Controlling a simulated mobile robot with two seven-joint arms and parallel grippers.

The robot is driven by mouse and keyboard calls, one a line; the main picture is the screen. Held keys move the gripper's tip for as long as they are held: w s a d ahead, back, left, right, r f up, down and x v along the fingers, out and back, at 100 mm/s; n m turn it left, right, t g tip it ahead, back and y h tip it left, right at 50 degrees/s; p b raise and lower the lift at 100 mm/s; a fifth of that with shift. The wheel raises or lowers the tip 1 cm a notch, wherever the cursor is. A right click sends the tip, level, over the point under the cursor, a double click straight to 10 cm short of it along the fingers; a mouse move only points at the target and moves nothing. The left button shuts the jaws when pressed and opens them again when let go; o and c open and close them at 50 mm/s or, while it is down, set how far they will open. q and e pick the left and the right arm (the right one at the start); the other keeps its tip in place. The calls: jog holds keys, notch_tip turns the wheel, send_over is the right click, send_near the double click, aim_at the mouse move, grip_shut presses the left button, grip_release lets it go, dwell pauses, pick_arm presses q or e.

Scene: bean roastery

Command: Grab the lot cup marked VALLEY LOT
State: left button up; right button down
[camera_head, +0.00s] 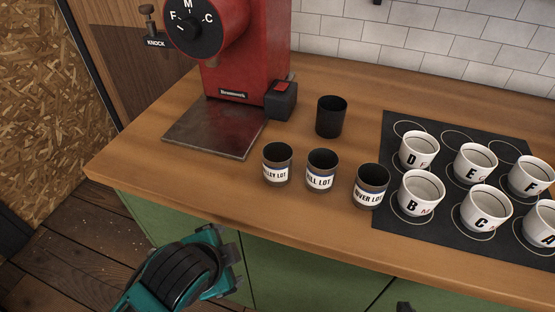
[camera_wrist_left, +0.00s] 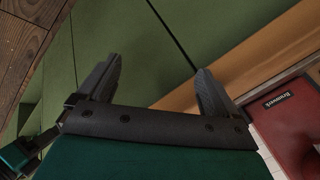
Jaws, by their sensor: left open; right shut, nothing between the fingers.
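The lot cup marked VALLEY LOT (camera_head: 277,164) is a dark cup with a white label, partly turned so only "LLEY LOT" reads. It stands upright on the counter, left of the HILL LOT cup (camera_head: 321,170) and the RIVER LOT cup (camera_head: 371,186). My left gripper (camera_head: 230,262) is in front of the counter edge, below and left of that cup, apart from it. In the left wrist view its fingers (camera_wrist_left: 160,66) are spread and empty, facing the green cabinet. Only a dark tip of my right gripper (camera_head: 403,306) shows at the bottom edge; it is shut and empty.
A plain dark cup (camera_head: 331,117) stands behind the lot cups. A red grinder (camera_head: 236,50) with a metal plate (camera_head: 212,128) stands at the left; its label shows in the left wrist view. A black mat (camera_head: 395,123) with several white lettered cups lies right. The counter's front strip (camera_head: 225,194) is clear.

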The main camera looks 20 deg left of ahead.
pick_arm(q)
jog(key=w+r+m+t, duration=0.1)
jog(key=m, duration=0.2)
jog(key=w+d+r+m+y, duration=0.1)
jog(key=r+m, duration=0.1)
jog(key=m, duration=0.2)
jog(key=w+d+r+m+t, duration=0.1)
jog(key=r+m, duration=0.1)
jog(key=m, duration=0.1)
jog(key=shift+w+m+t, duration=0.1)
jog(key=shift+m+t, duration=0.2)
jog(key=shift+m, duration=0.1)
jog(key=m+t, duration=0.4)
jog(key=m, duration=0.9)
send_near(275, 174)
jog(key=x, duration=0.3)
jog(key=f+b+x, duration=0.1)
jog(key=x, duration=0.2)
jog(key=shift+s+d+f, duration=0.1)
jog(key=shift+s+d, duration=0.05)
jog(key=shift+s, duration=0.1)
jog(key=shift+r+b+x, duration=0.2)
jog(key=shift+b+x, duration=0.05)
jog(key=shift+x, duration=1.25)
jog(key=shift+r+b+x, duration=0.25)
jog(key=shift+x, duration=1.2)
jog(key=shift+w, duration=0.15)
jog(key=shift+c, duration=0.2)
jog(key=c, duration=1.2)
